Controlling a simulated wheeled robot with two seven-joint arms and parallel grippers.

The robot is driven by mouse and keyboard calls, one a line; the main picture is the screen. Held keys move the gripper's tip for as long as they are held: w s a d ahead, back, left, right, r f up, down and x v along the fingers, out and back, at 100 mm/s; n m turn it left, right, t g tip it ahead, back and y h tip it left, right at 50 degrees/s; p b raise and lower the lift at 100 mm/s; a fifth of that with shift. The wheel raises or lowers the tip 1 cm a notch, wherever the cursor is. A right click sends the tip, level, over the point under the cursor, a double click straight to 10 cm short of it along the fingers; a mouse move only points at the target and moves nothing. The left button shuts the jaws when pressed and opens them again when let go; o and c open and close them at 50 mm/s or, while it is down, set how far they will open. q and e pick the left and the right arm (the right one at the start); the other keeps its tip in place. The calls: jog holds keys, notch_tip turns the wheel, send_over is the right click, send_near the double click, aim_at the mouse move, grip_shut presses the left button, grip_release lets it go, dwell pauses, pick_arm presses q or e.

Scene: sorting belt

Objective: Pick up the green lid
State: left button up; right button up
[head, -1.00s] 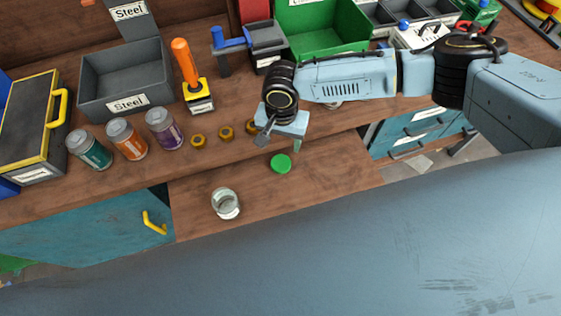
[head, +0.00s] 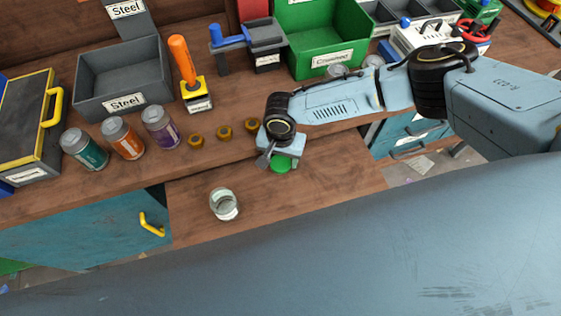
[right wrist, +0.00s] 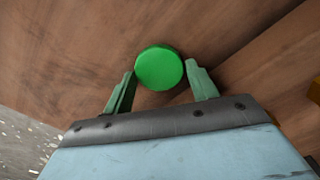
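The green lid (head: 281,165) lies on the lower wooden surface, partly hidden by my right gripper in the head view. In the right wrist view the round lid (right wrist: 159,68) sits between and slightly beyond the fingertips of my right gripper (right wrist: 161,80). The fingers are spread, one on each side of the lid, with a gap showing on the right; I cannot tell whether the left one touches. My right gripper (head: 279,158) is just over the lid in the head view. My left gripper is not in view.
An empty glass jar (head: 224,204) stands left of the lid. Several brass nuts (head: 224,132) and cans (head: 122,138) stand on the upper bench. A green bin (head: 327,45) and a grey bin (head: 123,80) stand behind.

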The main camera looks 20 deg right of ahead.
aim_at(281, 161)
jog(key=c, duration=0.6)
notch_tip(281, 161, up, 10)
jog(key=shift+p, duration=1.1)
